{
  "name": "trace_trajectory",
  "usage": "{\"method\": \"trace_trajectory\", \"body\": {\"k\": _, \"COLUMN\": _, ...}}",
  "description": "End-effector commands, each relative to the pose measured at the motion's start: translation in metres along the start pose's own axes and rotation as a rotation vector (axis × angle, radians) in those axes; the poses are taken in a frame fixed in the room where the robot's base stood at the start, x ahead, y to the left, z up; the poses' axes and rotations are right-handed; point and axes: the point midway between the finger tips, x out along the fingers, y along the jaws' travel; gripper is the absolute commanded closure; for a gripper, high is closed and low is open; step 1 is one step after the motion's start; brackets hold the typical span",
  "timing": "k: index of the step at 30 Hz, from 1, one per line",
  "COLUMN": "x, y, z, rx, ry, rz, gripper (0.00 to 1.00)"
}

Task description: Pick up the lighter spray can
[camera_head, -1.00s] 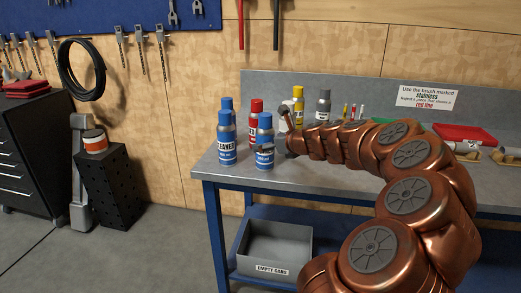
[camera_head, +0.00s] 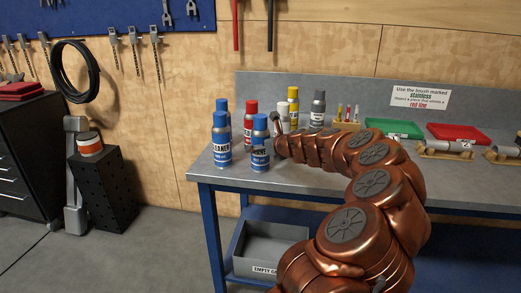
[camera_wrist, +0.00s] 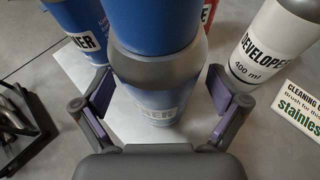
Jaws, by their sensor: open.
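Two blue-capped cans with blue lower labels stand at the front left of the bench: a left one reading "CLEANER" (camera_head: 221,145) and a right one (camera_head: 260,146). Which is lighter cannot be seen. In the wrist view a blue-capped can (camera_wrist: 158,92) with a grey shoulder stands upright between the fingers of my open gripper (camera_wrist: 160,98). There are gaps on both sides, and the fingers do not appear to press on it. In the head view my arm's end is just right of the right can; the fingers are hard to make out there.
A grey bin (camera_head: 262,267) is below the bench (camera_head: 330,178).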

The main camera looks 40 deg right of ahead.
Motion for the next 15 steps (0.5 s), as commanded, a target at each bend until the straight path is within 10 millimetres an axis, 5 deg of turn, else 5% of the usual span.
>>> {"method": "trace_trajectory", "body": {"k": 11, "x": 0.0075, "y": 0.0004, "z": -0.0003, "rx": -0.001, "ry": 0.001, "rz": 0.000, "gripper": 0.03}}
{"method": "trace_trajectory", "body": {"k": 15, "x": 0.0074, "y": 0.0003, "z": -0.0003, "rx": -0.001, "ry": 0.001, "rz": 0.000, "gripper": 0.15}}
